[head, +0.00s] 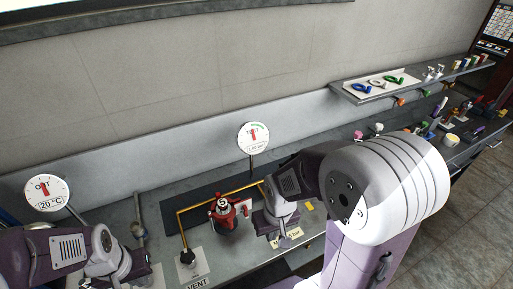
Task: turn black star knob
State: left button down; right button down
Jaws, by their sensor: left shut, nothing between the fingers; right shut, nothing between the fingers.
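A small black knob (187,257) sits on a white plate near the bottom of the head view, above a label reading VENT. A brass pipe (181,222) runs up from beside it; the knob's star shape is too small to make out. My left gripper (134,277) is at the lower left, to the left of the knob and apart from it. It is shut and empty. My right gripper (285,241) points down over the bench, right of the red fitting (225,214). It is shut and empty, and my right arm hides part of the bench behind it.
Round gauges stand at the left (47,193) and centre (253,137). A grey upright pipe (139,218) stands between my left gripper and the brass pipe. A wall shelf (414,82) at the right holds coloured rings and small items. More small items crowd the bench's right end.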

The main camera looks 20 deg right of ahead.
aim_at(187, 255)
jog(key=k+j+z, duration=0.7)
jog(key=k+z, duration=0.65)
jog(key=k+j, duration=0.05)
jog(key=k, duration=0.05)
